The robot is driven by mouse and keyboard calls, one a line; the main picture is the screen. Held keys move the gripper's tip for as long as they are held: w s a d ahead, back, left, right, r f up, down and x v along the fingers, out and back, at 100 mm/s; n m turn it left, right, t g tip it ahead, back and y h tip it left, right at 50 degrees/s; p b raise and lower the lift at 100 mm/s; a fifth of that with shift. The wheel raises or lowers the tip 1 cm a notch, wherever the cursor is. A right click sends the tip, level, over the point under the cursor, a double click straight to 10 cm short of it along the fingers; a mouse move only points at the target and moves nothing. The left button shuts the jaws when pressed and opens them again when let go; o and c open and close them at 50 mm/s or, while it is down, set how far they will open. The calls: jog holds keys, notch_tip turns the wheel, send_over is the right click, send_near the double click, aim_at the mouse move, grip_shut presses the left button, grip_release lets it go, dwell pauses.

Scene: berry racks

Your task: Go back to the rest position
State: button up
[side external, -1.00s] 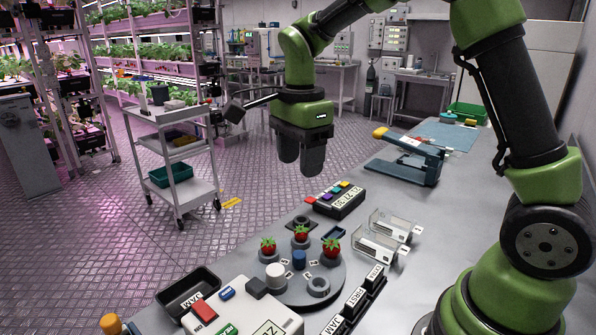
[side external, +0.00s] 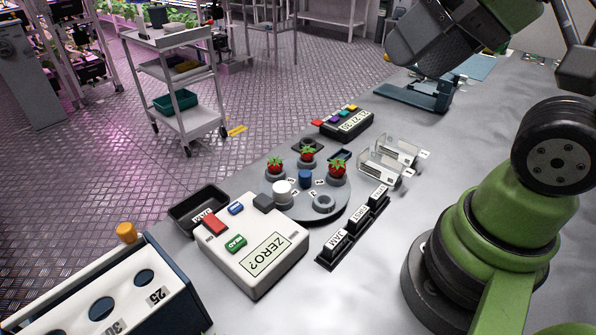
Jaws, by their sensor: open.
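My gripper (side external: 402,48) is at the upper right of the side external view, tilted, with its dark fingers toward the left. It is open and I see nothing held in it. It is well above the bench and apart from the things on it. The upper part of my arm is cut off by the frame's top edge.
A white scale (side external: 245,265) reading "ZERO?", a black tray (side external: 187,216), a labelled rack (side external: 348,232), clear boxes (side external: 380,168), a button box (side external: 347,123) and a holed box (side external: 105,308) crowd the bench. A blue press-like device (side external: 415,94) stands behind. Bare bench lies at centre right.

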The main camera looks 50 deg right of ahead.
jog(key=shift+w, duration=0.2)
jog(key=c, duration=0.7)
jog(key=shift+w+a+r+g, duration=0.1)
jog(key=shift+w+r+g, duration=0.05)
jog(key=shift+w+g, duration=0.2)
grip_shut()
jog(key=w+a+f+n+g, duration=0.1)
jog(key=w+a+f+g, duration=0.15)
jog(key=w, duration=0.35)
jog(key=w+a+f+n+g+h, duration=0.1)
jog(key=w+a+f, duration=0.2)
jog(key=w, duration=0.2)
jog(key=w+a+f+n+g, duration=0.1)
jog(key=w+a+f+g, duration=0.15)
jog(key=w, duration=0.35)
jog(key=shift+n+g+h, duration=0.25)
jog(key=shift+n+h, duration=0.25)
jog(key=shift+w+a+f, duration=0.45)
jog(key=shift+a+f, duration=0.05)
jog(key=shift+f, duration=2.1)
jog(key=shift+w+a+f, duration=0.4)
jog(key=shift+a+f, duration=0.15)
jog(key=shift+f, duration=2)
jog(key=shift+w+a+f, duration=0.45)
jog(key=shift+a+f, duration=0.05)
jog(key=shift+f, duration=2.1)
